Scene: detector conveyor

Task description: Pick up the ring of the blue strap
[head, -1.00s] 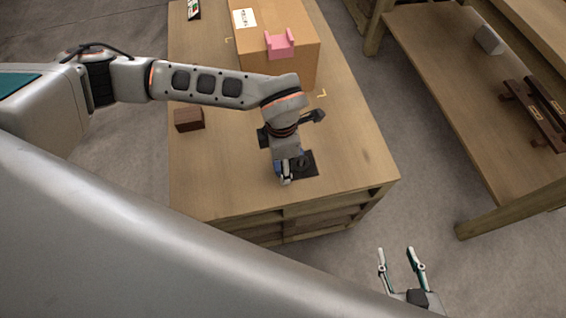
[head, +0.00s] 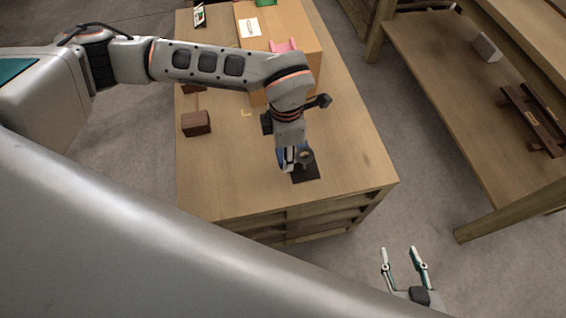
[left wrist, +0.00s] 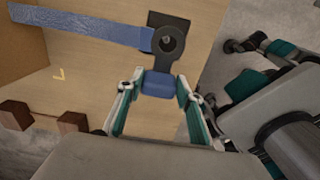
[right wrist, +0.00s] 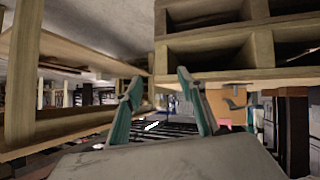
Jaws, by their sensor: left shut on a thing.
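The blue strap (left wrist: 85,29) stretches from the upper left of the left wrist view to a dark ring piece (left wrist: 169,43) with a round hole. A blue block-like part (left wrist: 158,84) sits between the fingertips of my left gripper (left wrist: 160,78), which is shut on it. In the head view my left gripper (head: 291,162) is over the table, with the ring (head: 305,156) at its right, above a black square (head: 306,172); the arm partly hides the strap. My right gripper (head: 402,256) is open and empty, off the front of the table.
A cardboard box (head: 306,48) with a pink holder (head: 285,46) stands behind the left arm. A brown block (head: 196,123) is at the table's left. The table's (head: 350,160) right part is clear. Shelving (head: 440,90) stands across a floor gap.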

